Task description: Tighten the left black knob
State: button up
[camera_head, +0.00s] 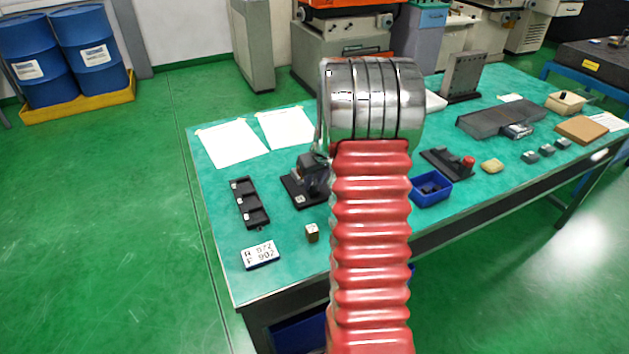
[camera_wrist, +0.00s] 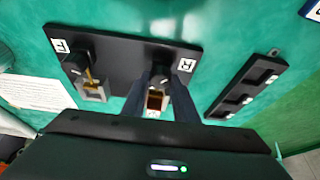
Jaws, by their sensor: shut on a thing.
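A black plate (camera_wrist: 118,50) carries two small clamp fixtures, each with a black knob, and two white labels too small to read surely. My gripper (camera_wrist: 160,80) has its two dark fingers on either side of the black knob (camera_wrist: 159,76) on the tray side, and is shut on it. A brown block (camera_wrist: 155,100) shows between the fingers just below that knob. The other black knob (camera_wrist: 76,66) stands apart, with a brass-coloured piece beside it. In the head view the plate (camera_head: 292,190) is partly hidden behind my arm, which also hides my gripper.
A black three-compartment tray (camera_head: 244,193) lies beside the plate; the wrist view shows it too (camera_wrist: 243,87). A small block (camera_head: 312,232) and a number plate (camera_head: 260,254) lie near the table's front. Paper sheets (camera_head: 232,143) lie behind. A blue bin (camera_head: 432,188) stands right of my arm.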

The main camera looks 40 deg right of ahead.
jog(key=shift+w+a+m+g+h, duration=0.1)
jog(key=shift+m+g+h, duration=0.4)
jog(key=shift+m, duration=1.3)
jog(key=shift+w+a+m+g+h, duration=0.15)
jog(key=shift+m+h, duration=0.55)
jog(key=shift+m, duration=1.1)
jog(key=shift+w+m+g+h, duration=0.1)
jog(key=shift+m+g+h, duration=0.3)
jog(key=shift+m, duration=1.1)
jog(key=shift+w+m+g+h, duration=0.1)
jog(key=shift+m+g, duration=0.55)
jog(key=shift+m, duration=0.85)
jog(key=o, duration=1.1)
jog(key=shift+s, duration=0.1)
jog(key=shift+c, duration=0.2)
jog(key=w+v, duration=0.1)
jog(key=v, duration=1.2)
jog(key=shift+s+r, duration=0.4)
